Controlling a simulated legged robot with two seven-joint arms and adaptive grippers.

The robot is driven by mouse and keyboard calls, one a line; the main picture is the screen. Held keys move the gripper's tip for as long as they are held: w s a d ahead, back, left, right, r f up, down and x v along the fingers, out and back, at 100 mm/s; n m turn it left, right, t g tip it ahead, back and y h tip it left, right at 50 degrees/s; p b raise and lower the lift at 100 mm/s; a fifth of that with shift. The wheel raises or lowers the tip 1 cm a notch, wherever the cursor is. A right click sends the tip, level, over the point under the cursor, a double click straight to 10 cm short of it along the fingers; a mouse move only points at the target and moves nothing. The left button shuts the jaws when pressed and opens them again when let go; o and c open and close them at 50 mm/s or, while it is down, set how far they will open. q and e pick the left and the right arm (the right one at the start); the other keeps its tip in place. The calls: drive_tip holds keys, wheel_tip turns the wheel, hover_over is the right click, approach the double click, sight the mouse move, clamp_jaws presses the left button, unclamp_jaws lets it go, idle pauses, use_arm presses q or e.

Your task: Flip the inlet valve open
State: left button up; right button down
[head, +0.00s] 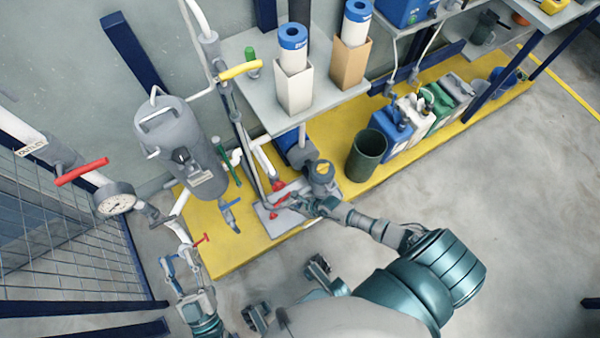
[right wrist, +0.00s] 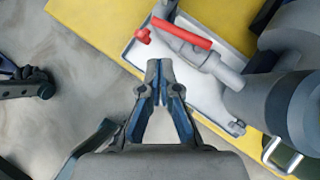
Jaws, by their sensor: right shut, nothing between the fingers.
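No inlet label is readable in either view. A red lever handle (right wrist: 182,33) lies on grey pipework over a light tray (right wrist: 208,92) in the right wrist view, with a small red knob (right wrist: 143,36) beside it. In the head view this red handle (head: 281,198) is beside the pump (head: 321,175). My right gripper (right wrist: 160,70) is shut and empty, its tips just short of the red handle and apart from it. It also shows in the head view (head: 300,203). My left gripper (head: 180,265) is open at lower left, near a small red valve handle (head: 201,239).
A pipe marked OUTLET (head: 32,147) carries another red handle (head: 82,171) and a gauge (head: 115,202). A yellow handle (head: 240,70) is higher up. A grey tank (head: 190,150), a dark bin (head: 367,153) and several jugs stand around. The floor at right is clear.

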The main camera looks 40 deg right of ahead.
drive_tip(key=v, duration=0.3)
drive_tip(key=shift+s+r, duration=0.2)
drive_tip(key=shift+r, duration=0.05)
drive_tip(key=shift+d, duration=0.25)
drive_tip(key=shift+f, duration=0.1)
